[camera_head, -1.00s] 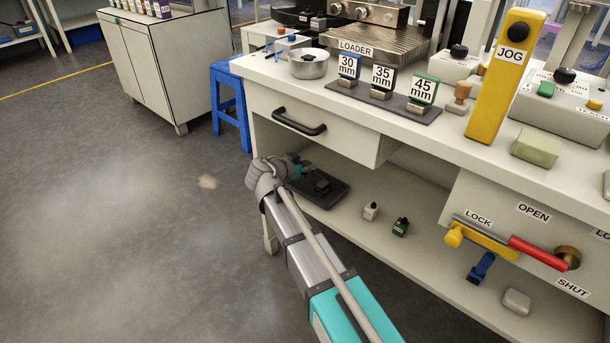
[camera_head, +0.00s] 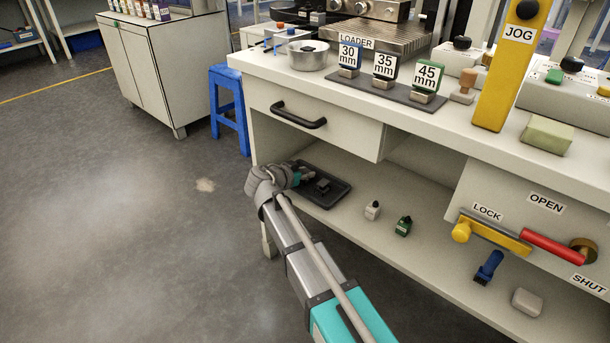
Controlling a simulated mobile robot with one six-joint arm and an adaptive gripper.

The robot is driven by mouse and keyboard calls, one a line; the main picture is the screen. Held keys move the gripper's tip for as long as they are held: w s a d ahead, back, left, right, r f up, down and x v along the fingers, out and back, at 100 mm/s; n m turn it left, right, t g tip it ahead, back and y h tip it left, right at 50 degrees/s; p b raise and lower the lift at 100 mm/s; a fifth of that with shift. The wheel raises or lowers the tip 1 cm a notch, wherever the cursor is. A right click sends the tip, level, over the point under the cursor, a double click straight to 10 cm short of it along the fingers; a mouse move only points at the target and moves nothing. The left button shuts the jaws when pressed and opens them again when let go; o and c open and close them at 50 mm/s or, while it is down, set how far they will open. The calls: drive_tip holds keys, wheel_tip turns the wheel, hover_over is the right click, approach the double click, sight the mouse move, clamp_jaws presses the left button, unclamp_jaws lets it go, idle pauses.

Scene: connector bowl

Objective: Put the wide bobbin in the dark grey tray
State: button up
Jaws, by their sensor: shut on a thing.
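The dark grey tray (camera_head: 337,194) lies on the open lower shelf, below the drawer. My gripper (camera_head: 306,175) is at the tray's left end, low over it, reaching in from the front left. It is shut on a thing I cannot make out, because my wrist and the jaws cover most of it. A small dark block shape (camera_head: 323,184) shows in the tray area just right of the jaws. I cannot tell whether it is the wide bobbin, or whether it is held or resting.
The drawer (camera_head: 320,120) with its black handle overhangs the tray closely. Farther right are a blue clip-like thing (camera_head: 488,267) and the lock lever (camera_head: 500,236). Open floor lies left.

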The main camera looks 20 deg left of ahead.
drive_tip(key=shift+f, duration=0.15)
drive_tip(key=o, duration=0.9)
drive_tip(key=shift+c, duration=0.2)
drive_tip(key=shift+s+r, duration=0.1)
drive_tip(key=shift+r, duration=0.15)
drive_tip(key=p+v, duration=0.4)
drive_tip(key=v, duration=0.8)
drive_tip(key=shift+p, duration=0.3)
